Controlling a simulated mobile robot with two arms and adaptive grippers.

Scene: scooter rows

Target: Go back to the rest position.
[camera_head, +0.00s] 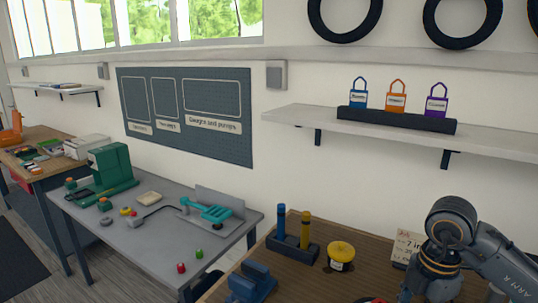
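My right arm (452,240), marked ARM R, enters from the lower right. It bends down past an orange-ringed wrist joint over the right end of the wooden bench and leaves the frame at the bottom edge. The fingers of my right gripper are below the picture, so whether they hold anything is hidden. My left arm and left gripper are not in view.
On the wooden bench (315,282) stand a holder with blue and yellow tubes (292,245), a yellow-lidded jar (341,255), a blue vise-like block (250,284) and a card (405,247). A grey table (150,245) is left; a wall shelf (490,138) holds three padlock-shaped tags.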

